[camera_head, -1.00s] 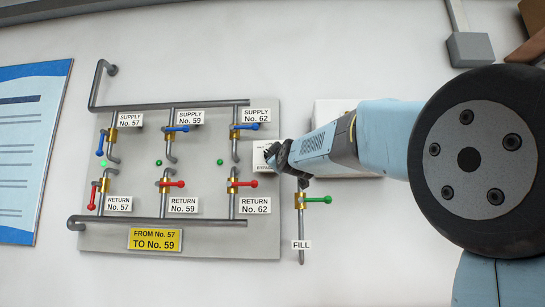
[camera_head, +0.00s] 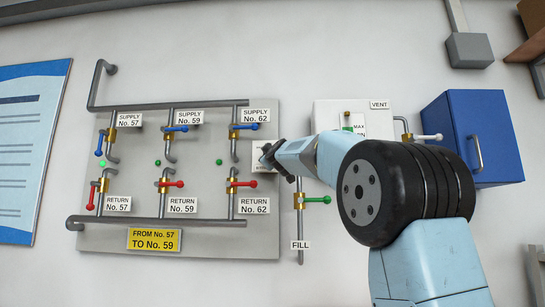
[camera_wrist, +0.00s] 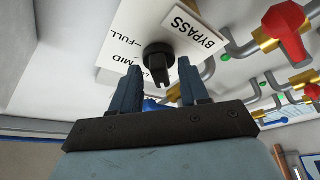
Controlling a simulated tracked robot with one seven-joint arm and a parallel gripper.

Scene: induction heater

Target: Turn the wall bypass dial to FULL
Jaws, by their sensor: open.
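The bypass dial (camera_wrist: 158,58) is a black knob on a white plate (camera_wrist: 160,20) marked BYPASS, FULL and MID in the wrist view. A further mark is partly hidden behind my fingers. The knob's narrow bar extends down the picture, towards my gripper; I cannot tell which mark it points at. My gripper (camera_wrist: 160,68) is open, with one finger to each side of the knob and visible gaps between. In the head view my gripper (camera_head: 268,157) is at the plate (camera_head: 258,147) and covers the dial.
Left of the dial is a pipe panel (camera_head: 210,238) with blue-handled supply and red-handled return valves. A green-handled fill valve (camera_head: 318,200) is close below my gripper. A white box (camera_head: 328,112), a vent valve (camera_head: 430,137) and a blue cabinet (camera_head: 490,120) are to the right.

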